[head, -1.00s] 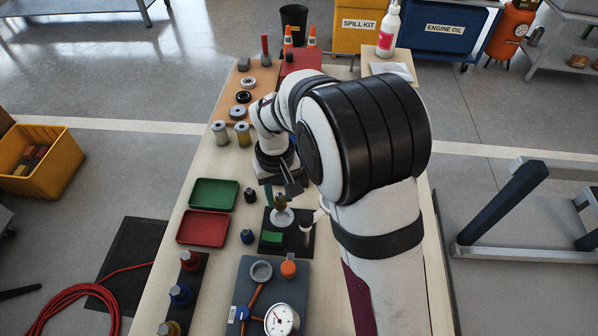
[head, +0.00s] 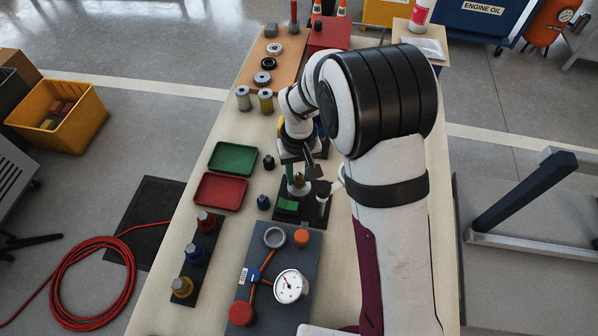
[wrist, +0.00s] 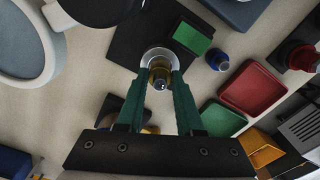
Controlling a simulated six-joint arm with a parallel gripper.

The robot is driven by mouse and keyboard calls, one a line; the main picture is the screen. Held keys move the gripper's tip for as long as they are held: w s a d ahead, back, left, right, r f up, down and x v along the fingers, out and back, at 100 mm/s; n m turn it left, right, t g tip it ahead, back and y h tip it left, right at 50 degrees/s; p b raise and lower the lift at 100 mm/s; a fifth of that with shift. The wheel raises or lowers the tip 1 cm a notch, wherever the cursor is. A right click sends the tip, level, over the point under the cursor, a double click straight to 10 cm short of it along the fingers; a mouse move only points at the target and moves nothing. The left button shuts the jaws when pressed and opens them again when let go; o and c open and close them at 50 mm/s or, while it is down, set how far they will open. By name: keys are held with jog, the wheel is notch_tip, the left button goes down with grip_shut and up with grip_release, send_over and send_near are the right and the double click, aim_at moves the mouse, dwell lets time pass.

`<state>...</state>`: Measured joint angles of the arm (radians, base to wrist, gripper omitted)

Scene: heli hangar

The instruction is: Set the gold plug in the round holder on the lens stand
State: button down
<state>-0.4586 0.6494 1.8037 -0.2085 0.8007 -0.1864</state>
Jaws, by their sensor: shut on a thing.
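My gripper (wrist: 160,88) is shut on the gold plug (wrist: 160,72), its green fingers on either side of it. In the head view, my gripper (head: 295,172) and the gold plug (head: 299,181) are at the lens stand. The round holder (wrist: 149,53) is a pale ring on the stand's black base (wrist: 122,38); it also shows in the head view (head: 300,192). The plug overlaps the holder in both views. I cannot tell whether it is seated or just above it. A green block (wrist: 192,37) lies on the base beside the holder.
A small blue plug (wrist: 218,61) and the red tray (wrist: 252,88) lie near the stand. The green tray (head: 233,158) is behind the red one. A grey panel with a gauge (head: 290,286) stands in front. A rack holds red, blue and gold knobs (head: 182,287).

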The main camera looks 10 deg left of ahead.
jog(key=shift+f, duration=0.95)
dwell(0.6)
jog(key=shift+c, duration=2.3)
grip_release()
jog(key=shift+r, duration=3.5)
jog(key=s+d+r+m, duration=0.4)
jog(key=s+d+r, duration=0.3)
jog(key=d+r, duration=0.1)
jog(key=s+d+r+m+y, duration=0.1)
jog(key=s+d+m, duration=0.2)
jog(key=s, duration=0.5)
jog(key=s+d+r+m, duration=0.1)
jog(key=s+d+m, duration=0.2)
jog(key=s, duration=0.5)
jog(key=shift+s+d+r+m+y, duration=0.3)
jog(key=shift+r+y, duration=0.1)
